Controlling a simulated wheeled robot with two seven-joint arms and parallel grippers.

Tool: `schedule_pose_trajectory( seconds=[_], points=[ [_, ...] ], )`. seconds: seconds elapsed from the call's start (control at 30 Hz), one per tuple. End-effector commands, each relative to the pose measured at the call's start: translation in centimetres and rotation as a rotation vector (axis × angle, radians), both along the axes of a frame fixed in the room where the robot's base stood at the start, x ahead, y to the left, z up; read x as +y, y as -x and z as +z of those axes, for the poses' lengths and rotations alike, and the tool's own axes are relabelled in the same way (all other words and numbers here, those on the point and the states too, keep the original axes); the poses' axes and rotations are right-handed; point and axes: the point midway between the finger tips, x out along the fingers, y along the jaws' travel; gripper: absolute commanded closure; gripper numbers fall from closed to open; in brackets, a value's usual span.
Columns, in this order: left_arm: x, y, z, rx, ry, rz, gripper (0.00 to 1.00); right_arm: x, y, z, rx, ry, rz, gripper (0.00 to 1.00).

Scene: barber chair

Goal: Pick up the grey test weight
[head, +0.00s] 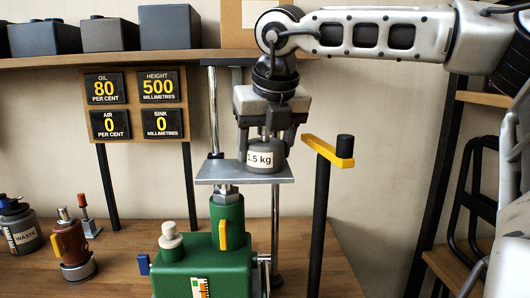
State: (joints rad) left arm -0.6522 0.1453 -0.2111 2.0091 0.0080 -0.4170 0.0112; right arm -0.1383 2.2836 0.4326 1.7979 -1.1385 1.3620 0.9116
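The grey test weight (266,160), a squat cylinder with a "1.5 kg" label, stands upright on the flat metal plate (220,173) on top of the green jack (228,225). My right gripper (267,137) points straight down over it. Its dark fingers are apart, one on each side of the weight's narrow top. The weight appears to rest on the plate. Its upper part is partly hidden by the fingers. My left gripper is not in view.
A black post with a yellow arm (330,151) stands close to the right of the plate. A sign board (135,104) is behind left. Dark boxes (113,34) sit on the shelf above. A waste jar (20,226) and a brown bottle (71,241) stand on the bench at left.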

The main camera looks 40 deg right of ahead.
Motion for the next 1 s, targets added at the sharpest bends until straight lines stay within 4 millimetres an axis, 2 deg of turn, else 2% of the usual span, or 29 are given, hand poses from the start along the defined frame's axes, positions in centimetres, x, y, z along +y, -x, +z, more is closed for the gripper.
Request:
schedule_pose_trajectory(
  seconds=[0.03,0.2,0.63,0.8,1.0],
  points=[
    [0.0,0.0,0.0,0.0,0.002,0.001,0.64,0.0,0.0,0.0,0.0,0.0,0.0,0.53],
    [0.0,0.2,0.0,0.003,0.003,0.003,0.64,0.0,0.0,0.1,-0.001,0.0,0.0,1.0],
    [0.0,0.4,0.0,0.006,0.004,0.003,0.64,0.0,-0.1,1.4,-0.014,0.003,0.001,1.0],
    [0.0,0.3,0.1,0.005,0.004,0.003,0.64,0.1,-0.1,3.7,-0.016,0.003,0.001,1.0],
    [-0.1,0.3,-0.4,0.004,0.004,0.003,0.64,1.9,2.0,6.8,-0.018,0.005,0.002,1.0]
  ],
)
